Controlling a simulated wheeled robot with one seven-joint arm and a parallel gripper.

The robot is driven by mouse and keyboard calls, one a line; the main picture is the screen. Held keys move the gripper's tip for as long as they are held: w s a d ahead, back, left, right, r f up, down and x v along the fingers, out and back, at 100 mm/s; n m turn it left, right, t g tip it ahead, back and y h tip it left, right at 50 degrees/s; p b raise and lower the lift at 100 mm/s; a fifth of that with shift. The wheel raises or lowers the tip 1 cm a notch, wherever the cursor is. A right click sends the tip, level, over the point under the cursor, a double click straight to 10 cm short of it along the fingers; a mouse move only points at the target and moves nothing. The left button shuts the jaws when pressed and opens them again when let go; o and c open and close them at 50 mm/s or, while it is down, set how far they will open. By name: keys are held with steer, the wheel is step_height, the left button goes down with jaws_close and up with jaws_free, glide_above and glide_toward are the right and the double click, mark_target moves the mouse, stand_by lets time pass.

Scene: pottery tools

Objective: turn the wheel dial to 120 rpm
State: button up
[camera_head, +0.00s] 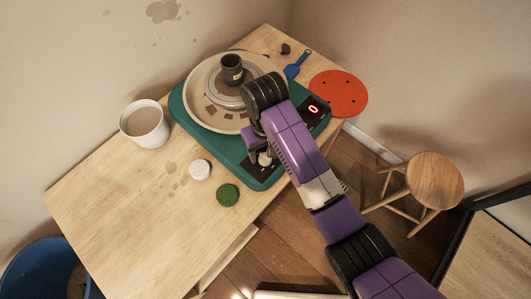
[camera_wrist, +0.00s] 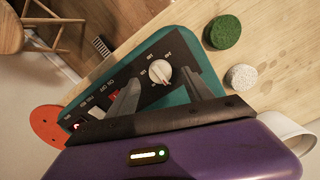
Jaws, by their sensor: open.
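The pottery wheel (camera_head: 180,108) is a green-based unit on the table, with a cream splash pan around its grey wheel head. Its white dial (camera_wrist: 160,73) sits on a black panel on the base, with small markings around it too small to read surely. The dial also shows in the head view (camera_head: 265,159), partly hidden by my gripper. The red display (camera_head: 313,109) appears to read 0. My gripper (camera_wrist: 161,69) is open over the panel, its fingers on either side of the dial in the wrist view. I cannot tell whether they touch it.
A small dark pot (camera_head: 231,69) stands on the wheel head. A white bucket (camera_head: 146,126), a white round pad (camera_head: 200,169) and a green round sponge (camera_head: 227,195) are on the table. A red disc (camera_head: 339,94) lies at the right edge. A wooden stool (camera_head: 435,180) stands right.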

mark_target(265, 156)
steer(key=shift+f, duration=1.6)
jaws_close()
